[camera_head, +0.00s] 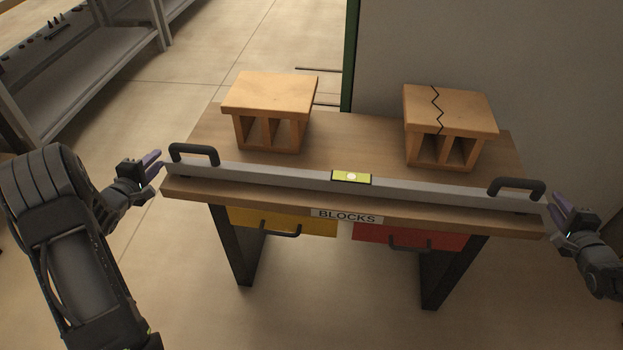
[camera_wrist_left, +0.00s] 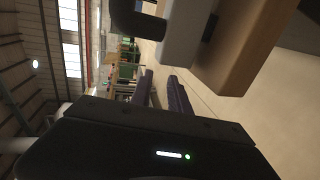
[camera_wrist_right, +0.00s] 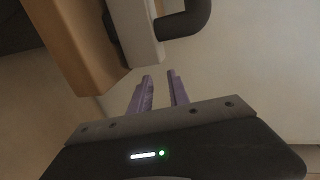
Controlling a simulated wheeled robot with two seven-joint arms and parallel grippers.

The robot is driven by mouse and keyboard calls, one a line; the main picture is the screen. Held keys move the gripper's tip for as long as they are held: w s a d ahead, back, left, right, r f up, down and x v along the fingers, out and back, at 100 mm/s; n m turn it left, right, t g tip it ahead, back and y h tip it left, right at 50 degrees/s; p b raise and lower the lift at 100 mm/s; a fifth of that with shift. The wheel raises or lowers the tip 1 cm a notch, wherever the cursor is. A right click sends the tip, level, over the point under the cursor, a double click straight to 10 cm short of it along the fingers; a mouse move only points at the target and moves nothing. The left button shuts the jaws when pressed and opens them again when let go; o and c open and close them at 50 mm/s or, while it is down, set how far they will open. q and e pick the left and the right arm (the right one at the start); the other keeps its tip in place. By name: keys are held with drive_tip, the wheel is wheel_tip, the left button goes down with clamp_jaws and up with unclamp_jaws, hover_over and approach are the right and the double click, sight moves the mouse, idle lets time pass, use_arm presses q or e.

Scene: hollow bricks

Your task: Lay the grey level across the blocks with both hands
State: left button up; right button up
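The grey level (camera_head: 280,179) lies along the front edge of the wooden table, with a yellow-green vial window in its middle and a black handle near each end. Two orange hollow blocks stand behind it: a left block (camera_head: 268,95) and a right block (camera_head: 450,108) with a black zigzag crack line on top. My left gripper (camera_head: 155,162) is just off the level's left end, open and empty; its purple fingers show apart in the left wrist view (camera_wrist_left: 162,92). My right gripper (camera_head: 560,208) is just off the right end, open and empty, fingers apart in the right wrist view (camera_wrist_right: 160,90).
The table (camera_head: 345,140) has bare wood between the blocks. Below its front edge are a "BLOCKS" label (camera_head: 346,216), a yellow drawer (camera_head: 300,222) and a red drawer (camera_head: 375,236). A grey wall (camera_head: 480,50) rises behind at right; shelving (camera_head: 90,70) stands at far left.

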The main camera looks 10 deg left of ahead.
use_arm(q)
drive_tip(key=shift+w+d+f, duration=0.1)
drive_tip(key=shift+w+d, duration=0.35)
drive_tip(key=shift+d, duration=0.3)
use_arm(e)
drive_tip(key=shift+w+a+f, duration=0.1)
drive_tip(key=shift+w+a, duration=0.35)
drive_tip(key=shift+a, duration=0.3)
